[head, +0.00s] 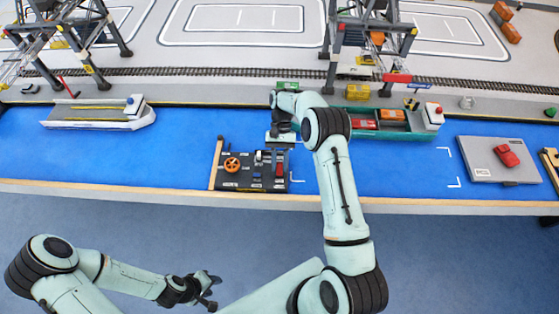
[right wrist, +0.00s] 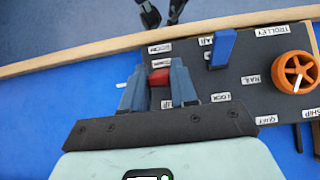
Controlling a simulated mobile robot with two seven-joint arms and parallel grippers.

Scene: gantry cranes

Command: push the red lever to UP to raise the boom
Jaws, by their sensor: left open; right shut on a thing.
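The dark control panel (head: 250,183) lies on the blue strip near the table's front edge. Its red lever (head: 279,169) is at the panel's right side. In the right wrist view the red lever's top (right wrist: 159,77) sits between the two fingers of my right gripper (right wrist: 158,88), which is shut on it. The fingers hide the lever's lower part and slot, so its exact position is unclear. My right gripper (head: 279,150) comes over the panel from behind in the head view. My left gripper (head: 206,287) is open and empty, off the table's front. Gantry cranes (head: 368,40) stand at the back.
The panel also carries an orange wheel (head: 232,164) and a blue lever (right wrist: 222,48). A white ship (head: 95,113) is at the left, a green ship (head: 420,130) behind my right arm. A grey platform (head: 475,172) with a red car (head: 507,155) is at the right.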

